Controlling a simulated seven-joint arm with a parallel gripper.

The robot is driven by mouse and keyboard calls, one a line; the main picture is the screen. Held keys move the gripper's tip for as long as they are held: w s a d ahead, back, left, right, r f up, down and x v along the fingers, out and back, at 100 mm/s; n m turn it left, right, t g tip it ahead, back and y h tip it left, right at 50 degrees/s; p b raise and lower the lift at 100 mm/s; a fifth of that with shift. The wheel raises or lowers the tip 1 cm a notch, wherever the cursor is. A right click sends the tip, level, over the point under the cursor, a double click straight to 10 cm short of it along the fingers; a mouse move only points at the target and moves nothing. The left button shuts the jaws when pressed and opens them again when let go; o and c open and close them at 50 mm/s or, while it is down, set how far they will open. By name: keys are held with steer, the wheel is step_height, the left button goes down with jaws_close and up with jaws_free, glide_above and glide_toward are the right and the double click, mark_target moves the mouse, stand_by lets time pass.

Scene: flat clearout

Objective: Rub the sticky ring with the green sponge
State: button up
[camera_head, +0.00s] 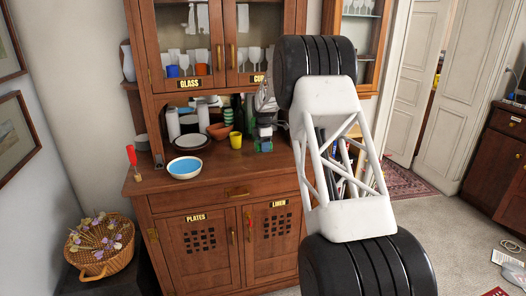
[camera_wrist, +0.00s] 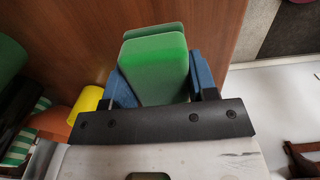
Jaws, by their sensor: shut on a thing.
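My gripper (camera_head: 264,138) hangs low over the right part of the brown cabinet's counter (camera_head: 228,178). In the wrist view my gripper (camera_wrist: 163,82) has its blue fingers shut on the green sponge (camera_wrist: 158,72), one finger on each side. I cannot make out the sticky ring in either view; my arm and gripper hide part of the counter.
A yellow cup (camera_head: 236,140) stands just left of my gripper, near an orange bowl (camera_head: 218,131) and a green-striped cup (camera_head: 228,117). A blue-lined bowl (camera_head: 185,168) and a red-handled tool (camera_head: 132,157) are farther left. The front middle of the counter is clear.

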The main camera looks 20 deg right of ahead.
steer(key=shift+r, duration=1.75)
steer(key=s+a, duration=0.5)
steer(key=a, duration=0.5)
steer(key=shift+a, duration=0.35)
steer(key=shift+f, duration=0.1)
